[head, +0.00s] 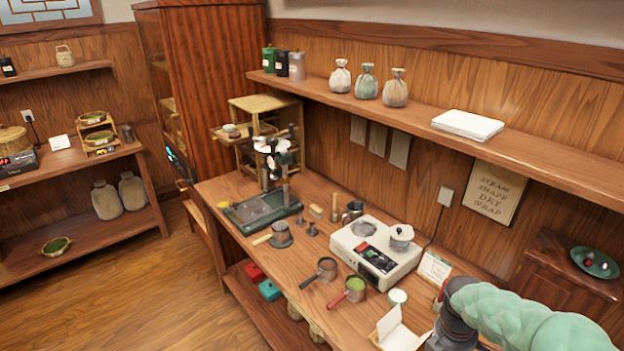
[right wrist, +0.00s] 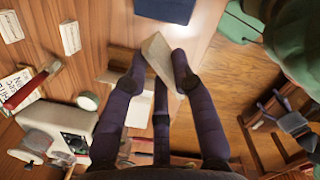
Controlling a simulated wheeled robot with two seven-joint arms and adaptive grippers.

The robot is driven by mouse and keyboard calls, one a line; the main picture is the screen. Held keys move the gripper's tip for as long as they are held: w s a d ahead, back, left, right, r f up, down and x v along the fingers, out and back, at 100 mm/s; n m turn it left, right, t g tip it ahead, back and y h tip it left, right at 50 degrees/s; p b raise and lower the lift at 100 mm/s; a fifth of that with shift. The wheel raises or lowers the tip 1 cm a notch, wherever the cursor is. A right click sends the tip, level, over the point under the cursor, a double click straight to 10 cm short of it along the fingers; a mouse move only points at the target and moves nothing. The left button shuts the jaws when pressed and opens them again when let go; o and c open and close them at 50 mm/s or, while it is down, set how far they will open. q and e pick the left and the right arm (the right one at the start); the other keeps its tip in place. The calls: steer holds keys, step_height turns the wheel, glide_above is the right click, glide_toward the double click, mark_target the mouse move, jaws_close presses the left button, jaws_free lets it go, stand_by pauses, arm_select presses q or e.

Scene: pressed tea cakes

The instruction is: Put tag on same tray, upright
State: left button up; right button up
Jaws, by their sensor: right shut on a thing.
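My right gripper (right wrist: 158,68) is shut on a small flat beige piece, which looks like the tag (right wrist: 156,50), pinched between its fingertips and tilted in the right wrist view. In the head view my right arm comes in at the lower right, and its gripper (head: 441,334) is partly cut off by the frame's bottom edge; the tag cannot be made out there. A bamboo rack (head: 262,103) stands at the far end of the bench. A tray (head: 218,133) juts from its left side, with a small round thing on it. My left gripper is not in view.
A white open holder (head: 396,328) stands at the bench's front, beside my right gripper. A white steamer (head: 375,255), small pans and a standing card (head: 434,267) are near it. A press (head: 272,160) on a dark green base stands before the rack. A shelf overhangs the bench.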

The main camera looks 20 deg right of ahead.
steer(key=w+a+f+m, duration=0.3)
steer(key=w+a+m, duration=0.1)
steer(key=w+a, duration=0.4)
steer(key=w+a+f+m, duration=0.4)
steer(key=w+a, duration=0.4)
steer(key=a, duration=0.1)
steer(key=w+a+f+m+y, duration=0.1)
steer(key=w+a+f+m, duration=0.3)
steer(key=w+a, duration=0.4)
steer(key=shift+a+f+g, duration=0.15)
steer(key=shift+a+g, duration=0.1)
steer(key=shift+g, duration=0.15)
